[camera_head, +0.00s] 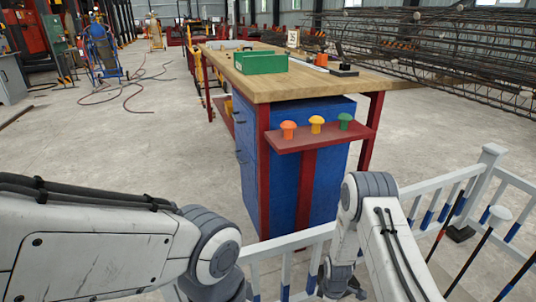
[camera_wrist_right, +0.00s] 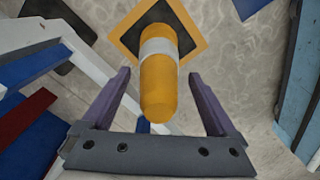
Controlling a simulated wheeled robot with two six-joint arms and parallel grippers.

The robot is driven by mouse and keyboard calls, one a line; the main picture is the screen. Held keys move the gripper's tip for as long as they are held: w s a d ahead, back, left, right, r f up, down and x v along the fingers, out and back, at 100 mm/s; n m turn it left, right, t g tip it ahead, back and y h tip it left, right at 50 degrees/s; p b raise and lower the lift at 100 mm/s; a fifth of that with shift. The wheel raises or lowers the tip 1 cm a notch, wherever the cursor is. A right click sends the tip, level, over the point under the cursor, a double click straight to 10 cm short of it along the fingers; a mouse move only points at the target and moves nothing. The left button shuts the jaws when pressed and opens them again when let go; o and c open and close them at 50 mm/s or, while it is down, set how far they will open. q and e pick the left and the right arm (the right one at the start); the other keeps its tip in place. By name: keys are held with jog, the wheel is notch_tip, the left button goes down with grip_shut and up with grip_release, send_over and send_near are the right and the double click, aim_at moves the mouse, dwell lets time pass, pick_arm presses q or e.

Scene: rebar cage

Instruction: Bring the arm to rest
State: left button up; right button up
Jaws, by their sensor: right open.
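My right gripper (camera_wrist_right: 159,76) is open in the right wrist view, its two purple fingers spread wide with nothing between their tips that I can see held. A yellow-orange post (camera_wrist_right: 158,85) with a white band shows beyond and between the fingers. It stands on a dark square base with a yellow edge (camera_wrist_right: 195,42). I cannot tell how close the post is to the fingers. In the head view my right arm (camera_head: 385,240) hangs down at the lower right. My left arm (camera_head: 95,245) comes in at the lower left, its gripper outside the picture.
A white railing (camera_head: 470,180) with blue bands runs close by at the right and front. A blue cabinet (camera_head: 325,175) under a wooden workbench (camera_head: 280,85) stands ahead. Orange, yellow and green caps sit on its red shelf (camera_head: 300,141). Open concrete floor lies left.

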notch_tip(320, 180, up, 12)
jog(key=p, duration=0.4)
jog(key=shift+w, duration=0.1)
notch_tip(320, 180, down, 12)
jog(key=f+b, duration=0.1)
jog(key=b, duration=0.5)
notch_tip(320, 180, up, 5)
jog(key=p, duration=0.3)
jog(key=shift+r, duration=0.1)
jog(key=s+d+r+p, duration=0.2)
jog(key=s+d+r, duration=0.5)
jog(key=s, duration=0.2)
pick_arm(q)
notch_tip(320, 180, up, 33)
jog(key=p, duration=2.8)
jog(key=shift+f, duration=0.2)
pick_arm(e)
jog(key=w+a+r+m, duration=0.1)
jog(key=r+m, duration=0.2)
jog(key=r, duration=1.3)
jog(key=w+a+r+m, duration=0.2)
jog(key=r+m, duration=0.1)
jog(key=r, duration=1.4)
jog(key=shift+a+r+m, duration=0.2)
jog(key=shift+m, duration=0.2)
jog(key=shift+s, duration=0.1)
